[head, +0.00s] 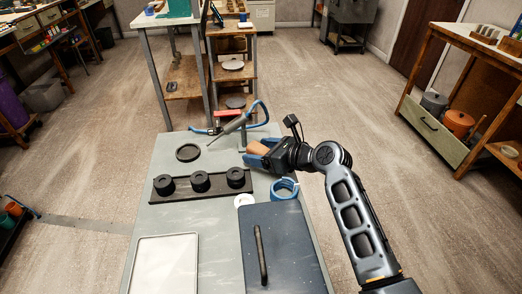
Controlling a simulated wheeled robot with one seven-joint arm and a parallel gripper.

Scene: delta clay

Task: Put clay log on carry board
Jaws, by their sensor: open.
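A reddish-brown piece (264,147), which looks like the clay log, is at the back right of the grey table, partly hidden by my gripper. My gripper (257,154) has blue fingers and is open, low over the table at this piece. I cannot tell whether the fingers touch it. A pale flat board (166,266) with a raised light rim lies bare at the front left of the table; it looks like the carry board.
A dark panel (290,230) with a black bar (261,254) fills the front right. A black rack (178,192) with three black rings crosses the middle. A blue ring (285,188), a white ring (243,200), a black disc (188,152) and a blue-hosed tool (235,124) lie around.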

